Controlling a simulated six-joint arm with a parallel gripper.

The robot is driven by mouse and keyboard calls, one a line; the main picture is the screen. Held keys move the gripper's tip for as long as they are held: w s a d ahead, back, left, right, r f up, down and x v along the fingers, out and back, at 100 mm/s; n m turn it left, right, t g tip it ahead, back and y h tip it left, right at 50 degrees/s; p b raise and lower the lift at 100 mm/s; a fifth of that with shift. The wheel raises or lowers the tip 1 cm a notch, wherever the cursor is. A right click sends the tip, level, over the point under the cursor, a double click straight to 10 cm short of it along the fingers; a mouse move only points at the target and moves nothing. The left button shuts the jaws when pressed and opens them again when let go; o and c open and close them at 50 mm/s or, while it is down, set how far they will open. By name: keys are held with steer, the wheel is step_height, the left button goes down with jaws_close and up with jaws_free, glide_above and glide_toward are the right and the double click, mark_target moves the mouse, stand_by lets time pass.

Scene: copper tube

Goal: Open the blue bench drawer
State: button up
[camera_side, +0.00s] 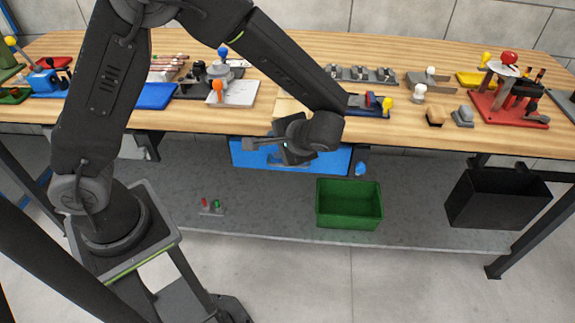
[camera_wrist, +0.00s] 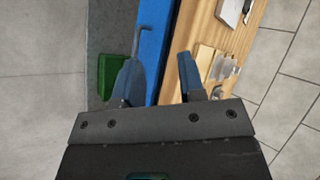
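The blue bench drawer (camera_side: 338,160) hangs under the front edge of the wooden bench top, and its front looks flush and closed. In the wrist view the drawer (camera_wrist: 151,45) is a blue strip along the wood. A thin bar handle (camera_wrist: 144,30) sticks out from it, just beyond the left finger. My gripper (camera_side: 264,150) is in front of the drawer's left half. In the wrist view my gripper (camera_wrist: 157,58) has its fingers apart with nothing seen held between them. Whether a finger touches the handle or drawer cannot be told. My wrist hides part of the drawer front.
A green bin (camera_side: 349,224) stands on the lower shelf (camera_side: 270,222), below right of the drawer. A black bin (camera_side: 497,222) is further right. Tools and fixtures, including a red press (camera_side: 510,106), crowd the bench top (camera_side: 300,52). The space in front of the drawer is otherwise open.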

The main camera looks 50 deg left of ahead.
steer(key=w+d+f+m+t+y, duration=0.2)
steer(key=f+t, duration=0.1)
steer(key=f, duration=0.6)
steer(key=w+d+f+m+t+y, duration=0.1)
steer(key=w+d+f+t+y, duration=0.15)
steer(key=f, duration=0.55)
steer(key=shift+m, duration=0.3)
steer(key=x, duration=1.4)
steer(key=shift+s+a+r, duration=0.15)
steer(key=shift+s+r, duration=0.05)
steer(key=shift+s, duration=0.2)
jaws_close()
